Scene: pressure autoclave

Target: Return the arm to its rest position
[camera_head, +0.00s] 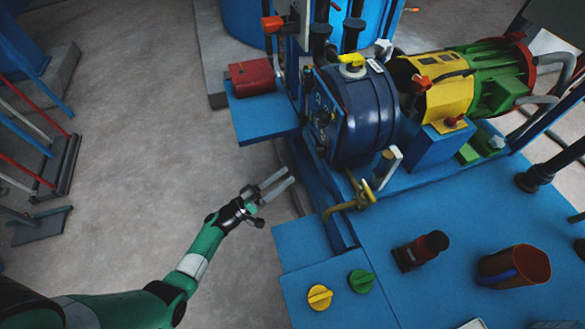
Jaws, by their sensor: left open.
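My left arm comes in from the lower left, green with black joints and a white band. Its left gripper (276,187) is open and empty, with its two grey fingers apart and pointing up and to the right. It is over the grey floor, left of the blue machine (358,115). The fingers appear apart from everything around them. My right gripper is not in view.
A yellow knob (320,297) and a green knob (361,281) sit on the blue table (440,290). A brass-coloured pipe valve (352,197) juts out near the gripper. A red box (251,77) stands on a blue ledge.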

